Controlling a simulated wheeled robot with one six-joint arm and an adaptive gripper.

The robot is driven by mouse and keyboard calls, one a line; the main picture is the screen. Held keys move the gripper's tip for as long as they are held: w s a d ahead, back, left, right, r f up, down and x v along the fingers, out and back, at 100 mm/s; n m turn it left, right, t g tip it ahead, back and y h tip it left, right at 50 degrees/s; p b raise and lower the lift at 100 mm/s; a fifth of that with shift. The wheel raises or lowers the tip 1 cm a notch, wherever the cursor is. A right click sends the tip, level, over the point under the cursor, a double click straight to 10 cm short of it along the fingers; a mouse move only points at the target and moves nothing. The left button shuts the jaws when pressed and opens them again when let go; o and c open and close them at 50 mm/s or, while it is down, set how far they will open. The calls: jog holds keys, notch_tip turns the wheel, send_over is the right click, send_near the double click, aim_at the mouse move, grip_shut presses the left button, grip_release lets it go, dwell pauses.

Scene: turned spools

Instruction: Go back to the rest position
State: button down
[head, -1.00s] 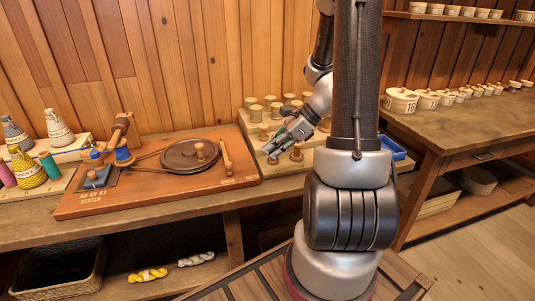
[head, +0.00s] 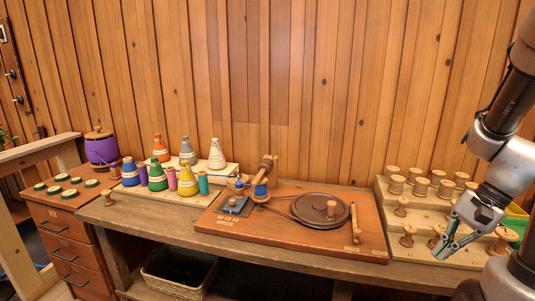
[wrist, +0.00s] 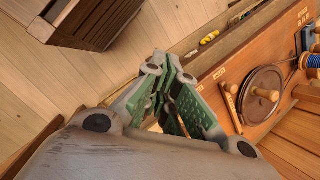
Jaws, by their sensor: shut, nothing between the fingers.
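My gripper (head: 447,243) is at the right of the head view, in front of the stepped rack (head: 412,222) of bare wooden spools. It is empty. In the wrist view the green-padded fingers of my gripper (wrist: 172,88) point past the bench edge, with the floor and the winding board below. The winding board (head: 285,243) carries a dark round wheel (head: 319,209) and a small winder holding a blue spool (head: 261,190).
Thread cones on a pale stand (head: 215,186), a large purple spool (head: 102,148) and a drawer cabinet (head: 70,240) stand at the left. In the wrist view a slatted wooden box (wrist: 88,22) stands on the open floor.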

jog(key=s+a+r+n+t+h, duration=0.2)
jog(key=r+n, duration=0.4)
jog(key=r, duration=0.1)
jog(key=s+a+r+n+t+h, duration=0.2)
jog(key=s+r+n+h, duration=0.1)
jog(key=r+n, duration=0.3)
jog(key=shift+w+v, duration=0.25)
jog(key=shift+v, duration=0.85)
jog(key=shift+a, duration=0.1)
